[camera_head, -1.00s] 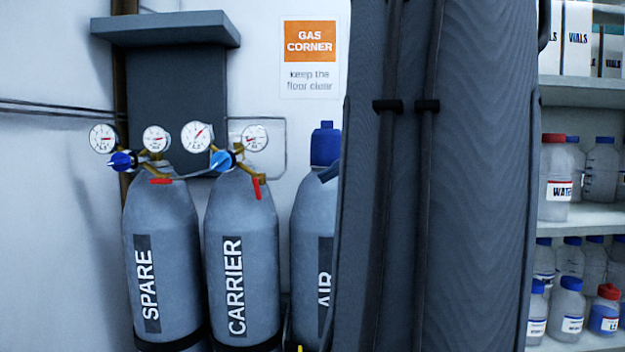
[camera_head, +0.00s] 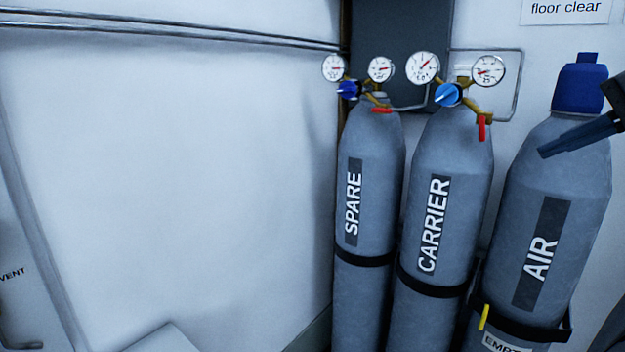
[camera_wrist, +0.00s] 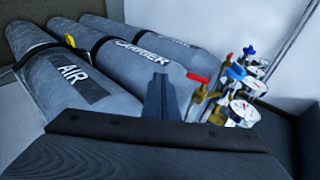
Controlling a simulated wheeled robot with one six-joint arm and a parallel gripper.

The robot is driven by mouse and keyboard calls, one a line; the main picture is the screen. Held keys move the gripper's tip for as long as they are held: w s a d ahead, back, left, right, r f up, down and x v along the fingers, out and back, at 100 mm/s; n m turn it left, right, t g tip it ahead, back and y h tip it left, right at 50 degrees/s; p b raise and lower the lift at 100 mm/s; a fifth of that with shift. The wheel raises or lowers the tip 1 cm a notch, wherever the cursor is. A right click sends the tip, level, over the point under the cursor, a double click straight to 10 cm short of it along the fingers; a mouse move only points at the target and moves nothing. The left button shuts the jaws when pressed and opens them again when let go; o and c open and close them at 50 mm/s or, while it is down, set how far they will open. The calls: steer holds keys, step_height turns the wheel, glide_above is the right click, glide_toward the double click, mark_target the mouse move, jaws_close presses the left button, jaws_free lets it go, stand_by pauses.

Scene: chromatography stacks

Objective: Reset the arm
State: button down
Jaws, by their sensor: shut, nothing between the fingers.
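My gripper (camera_head: 548,152) reaches in from the right edge of the head view, its dark fingers together and empty. Its tip is in front of the AIR cylinder (camera_head: 590,195) in that picture; I cannot tell how large the gap is. In the wrist view my gripper (camera_wrist: 161,85) points up at the middle, with the CARRIER cylinder (camera_wrist: 130,65) behind it. The wrist view is turned, so the cylinders appear lying over.
The SPARE cylinder (camera_head: 368,215) and CARRIER carry gauges, blue knobs and red levers. SPARE's red lever (camera_head: 381,110) is level; CARRIER's red lever (camera_head: 482,128) hangs down. A yellow tag (camera_head: 484,317) is at AIR's strap.

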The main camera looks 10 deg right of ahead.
steer(key=a+f+n+g+h, duration=0.2)
steer(key=a+f+n+g, duration=0.4)
steer(key=a+f, duration=1.9)
steer(key=f+g, duration=0.2)
steer(key=shift+s+g+h, duration=0.25)
steer(key=shift+g+h, duration=0.05)
steer(key=shift+h, duration=0.1)
steer(key=c, duration=2.5)
jaws_free()
steer(key=s+a+f+n, duration=0.1)
steer(key=a+f, duration=0.1)
steer(key=s+a+f+n+h, duration=0.1)
steer(key=s+a+f+n, duration=0.1)
steer(key=a, duration=0.1)
steer(key=s+a+f+n+h, duration=0.1)
steer(key=a+f, duration=0.1)
steer(key=shift+s+a+f+n, duration=0.2)
steer(key=shift+s+a+n, duration=0.05)
steer(key=shift+s+n, duration=0.15)
steer(key=o, duration=0.7)
steer(key=shift+s+a+f, duration=0.1)
steer(key=shift+a+f, duration=0.05)
steer(key=shift+c, duration=0.2)
